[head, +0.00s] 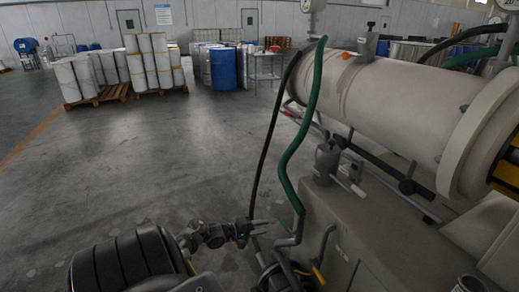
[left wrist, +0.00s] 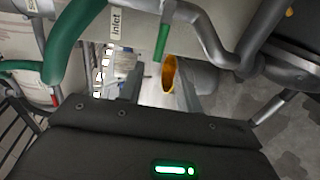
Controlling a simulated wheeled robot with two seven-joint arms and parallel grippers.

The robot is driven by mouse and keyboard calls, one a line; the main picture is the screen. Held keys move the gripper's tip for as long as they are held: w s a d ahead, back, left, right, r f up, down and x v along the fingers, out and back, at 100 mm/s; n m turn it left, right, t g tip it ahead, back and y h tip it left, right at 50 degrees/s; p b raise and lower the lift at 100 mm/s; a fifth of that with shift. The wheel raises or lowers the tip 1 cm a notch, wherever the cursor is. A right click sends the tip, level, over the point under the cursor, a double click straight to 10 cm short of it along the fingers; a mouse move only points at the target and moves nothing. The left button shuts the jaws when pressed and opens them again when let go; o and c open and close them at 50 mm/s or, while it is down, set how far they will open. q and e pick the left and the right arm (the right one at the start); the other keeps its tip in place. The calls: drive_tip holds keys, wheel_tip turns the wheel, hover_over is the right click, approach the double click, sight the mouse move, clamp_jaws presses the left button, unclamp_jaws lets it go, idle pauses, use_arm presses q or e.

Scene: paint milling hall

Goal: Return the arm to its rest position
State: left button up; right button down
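My left gripper (head: 266,228) is at the lower middle of the head view, on the arm that comes in from the left. Its two fingers are spread with a gap between them. In the left wrist view the fingers (left wrist: 160,92) also stand apart, and nothing is seen clasped between them. The gripper is close to the green hose (head: 293,150) and the metal pipes at the near side of the mill. Whether it touches them cannot be told. My right gripper is in neither view.
The large beige mill cylinder (head: 400,105) lies on its base (head: 385,235) at the right. A black hose (head: 265,140) hangs beside the green one. Pipes and an orange-rimmed opening (left wrist: 169,73) show past the fingers. Floor (head: 150,165) is clear at left; drums stand far back.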

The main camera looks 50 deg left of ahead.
use_arm(q)
drive_tip(key=shift+s, duration=0.35)
idle(0.4)
